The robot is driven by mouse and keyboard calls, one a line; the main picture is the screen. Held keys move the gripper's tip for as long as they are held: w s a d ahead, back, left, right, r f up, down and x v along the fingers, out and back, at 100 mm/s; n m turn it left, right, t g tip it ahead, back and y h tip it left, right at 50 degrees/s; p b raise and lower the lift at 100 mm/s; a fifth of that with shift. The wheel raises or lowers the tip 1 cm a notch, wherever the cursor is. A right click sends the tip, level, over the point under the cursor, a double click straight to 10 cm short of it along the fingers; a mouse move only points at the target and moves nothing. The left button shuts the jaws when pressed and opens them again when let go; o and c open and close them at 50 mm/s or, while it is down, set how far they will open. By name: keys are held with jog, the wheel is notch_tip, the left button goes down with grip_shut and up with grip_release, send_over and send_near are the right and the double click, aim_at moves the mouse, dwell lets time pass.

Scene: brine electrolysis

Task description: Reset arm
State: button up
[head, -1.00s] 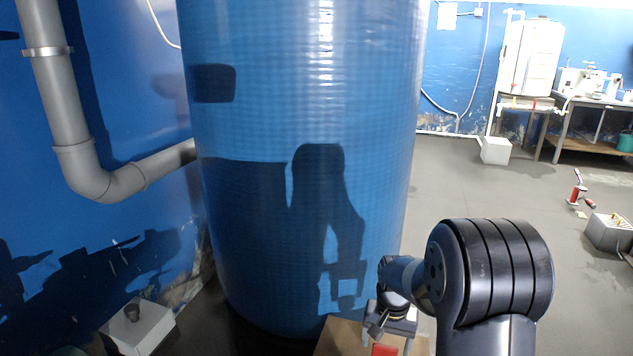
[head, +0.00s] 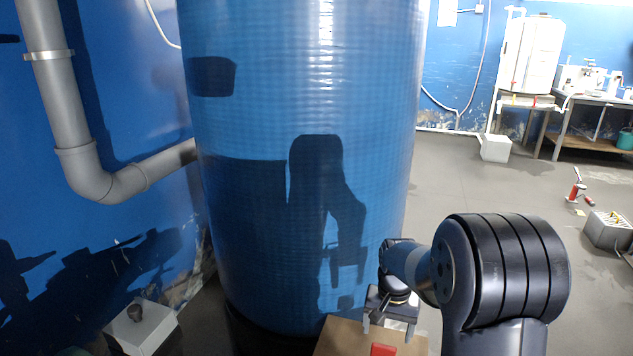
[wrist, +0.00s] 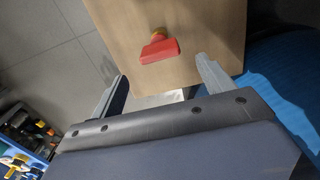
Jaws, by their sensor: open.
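My gripper (head: 388,328) is at the lower middle of the head view, in front of the large blue tank and above a light wooden surface. In the wrist view my gripper (wrist: 162,88) has its two fingers spread apart with nothing between them. A red object (wrist: 160,50) with a yellow part lies on the wooden surface (wrist: 205,20), beyond the fingertips and apart from them. The red object (head: 383,350) also shows at the bottom edge of the head view.
The blue tank (head: 310,100) stands close behind my gripper. A grey pipe (head: 70,110) runs along the left wall. A white block (head: 143,325) sits at lower left. Open floor (head: 450,180) lies to the right, with a red tool (head: 577,188) and a grey box (head: 608,230).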

notch_tip(320, 180, up, 4)
jog(key=p, duration=0.1)
notch_tip(320, 180, down, 13)
jog(key=b, duration=0.5)
jog(key=shift+f, duration=0.1)
notch_tip(320, 180, up, 12)
jog(key=p, duration=0.5)
jog(key=shift+f, duration=0.25)
notch_tip(320, 180, up, 6)
jog(key=n+p, duration=0.2)
jog(key=p, duration=0.9)
send_over(383, 353)
notch_tip(383, 353, up, 9)
jog(key=s+n+p, duration=0.1)
jog(key=s+p, duration=0.1)
jog(key=p, duration=1.2)
jog(key=shift+a+n, duration=0.2)
jog(key=shift+n, duration=0.1)
jog(key=shift+p, duration=0.3)
